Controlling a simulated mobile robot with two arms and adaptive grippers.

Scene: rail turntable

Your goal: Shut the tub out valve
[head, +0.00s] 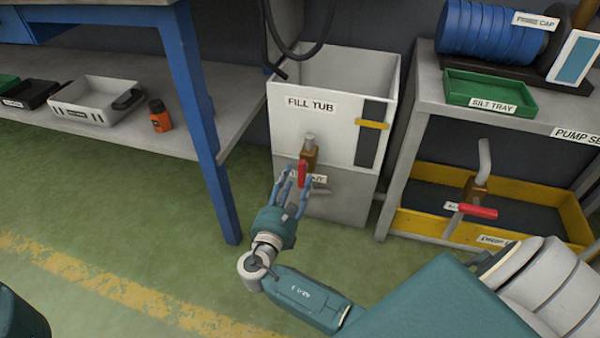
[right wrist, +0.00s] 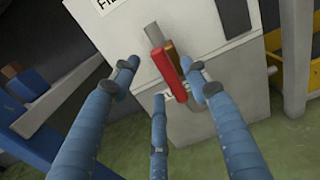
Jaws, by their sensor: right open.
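The fill tub (head: 325,127) is a white box on a grey base, with a label on its front. Its valve low on the front has a brass body (head: 310,154) and a red handle (head: 302,173) that hangs down along the outlet. My right gripper (head: 292,183) is open just in front of the valve. In the right wrist view the red handle (right wrist: 166,72) shows between and beyond the spread fingers (right wrist: 163,88); I see no grip on it. A label behind the handle is partly hidden. My left gripper is not in view.
Below, a yellow tray (head: 430,222) has another red-handled valve (head: 477,211). A blue table leg (head: 195,100) stands left of the tub. Green floor in front is clear.

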